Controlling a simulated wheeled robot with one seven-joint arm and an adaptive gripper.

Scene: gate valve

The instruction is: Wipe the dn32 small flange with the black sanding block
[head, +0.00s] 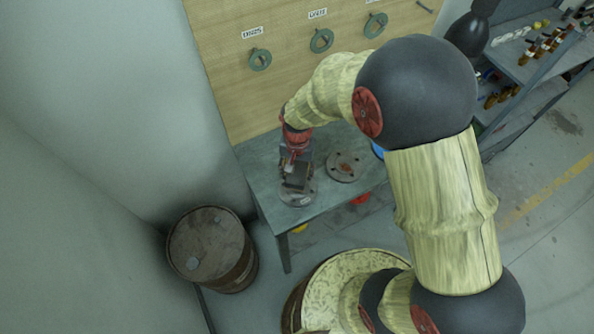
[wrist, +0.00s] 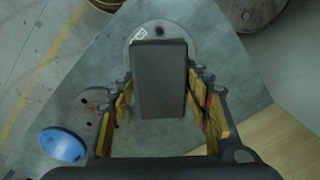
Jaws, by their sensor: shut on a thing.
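My gripper (head: 296,168) is shut on the black sanding block (wrist: 160,80), which shows between the yellow-padded fingers in the wrist view. The block is over a grey round flange (head: 299,198) near the table's left front corner and hides much of it. In the wrist view this flange (wrist: 162,29) shows past the block's far end, with a bolt hole and a small white tag too blurred to read. I cannot tell whether the block touches its face. A second flange (head: 345,167) with rusty red marks lies to the right. I cannot read which flange is dn32.
The table (head: 262,172) stands against a wooden board (head: 227,83) with labelled green rings. A rusty barrel (head: 212,248) stands left of the table. A blue round object (wrist: 62,145) lies near the second flange. A shelf with bottles (head: 530,55) is at the right.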

